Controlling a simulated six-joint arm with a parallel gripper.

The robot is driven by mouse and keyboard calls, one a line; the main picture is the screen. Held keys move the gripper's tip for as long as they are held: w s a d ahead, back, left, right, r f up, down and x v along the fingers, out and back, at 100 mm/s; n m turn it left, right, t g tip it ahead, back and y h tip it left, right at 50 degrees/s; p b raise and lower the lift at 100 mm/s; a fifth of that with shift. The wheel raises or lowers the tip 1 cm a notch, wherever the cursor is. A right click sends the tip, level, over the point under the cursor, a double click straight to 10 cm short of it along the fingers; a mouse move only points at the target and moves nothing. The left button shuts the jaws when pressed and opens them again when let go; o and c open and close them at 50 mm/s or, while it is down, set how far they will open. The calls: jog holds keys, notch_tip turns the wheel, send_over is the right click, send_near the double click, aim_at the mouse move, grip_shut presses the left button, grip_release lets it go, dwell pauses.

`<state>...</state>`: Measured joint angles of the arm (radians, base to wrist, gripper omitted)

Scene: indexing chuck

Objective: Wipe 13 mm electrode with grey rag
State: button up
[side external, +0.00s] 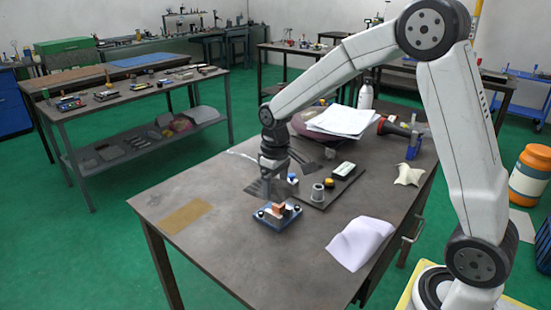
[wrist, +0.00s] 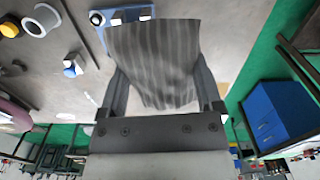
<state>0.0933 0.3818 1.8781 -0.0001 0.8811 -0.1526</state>
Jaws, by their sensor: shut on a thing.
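My gripper (wrist: 165,98) is shut on the grey rag (wrist: 155,65), a striped cloth that spreads out between and beyond the fingers in the wrist view. In the side view the rag (side external: 258,189) hangs dark below my gripper (side external: 270,172), just behind and left of a blue fixture (side external: 265,218). A copper-coloured block (side external: 279,209) stands on that fixture. I cannot tell which part is the 13 mm electrode. In the wrist view the rag hides much of the fixture (wrist: 97,18). I cannot tell whether the rag touches it.
A dark tray (side external: 318,203) beside the fixture carries a grey cup (side external: 318,193), a yellow-topped piece (side external: 329,183) and a pale box (side external: 344,169). A small blue-and-white piece (side external: 292,179) is close to my gripper. The bench's front left is clear around a tan patch (side external: 186,216).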

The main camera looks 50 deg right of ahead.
aim_at(281, 207)
jog(key=shift+w+d+r, duration=0.15)
jog(key=shift+w+d, duration=0.15)
jog(key=shift+d, duration=0.3)
jog(key=shift+w+d+r, duration=0.1)
jog(key=shift+w+d, duration=0.2)
jog(key=shift+d, duration=0.3)
jog(key=shift+f, duration=3.15)
jog(key=shift+d+f, duration=0.6)
jog(key=shift+f, duration=0.3)
jog(key=shift+c, duration=0.5)
jog(key=shift+d, duration=1.1)
jog(key=shift+a, duration=1.7)
jog(key=shift+r, duration=4.1)
jog(key=shift+f, duration=0.15)
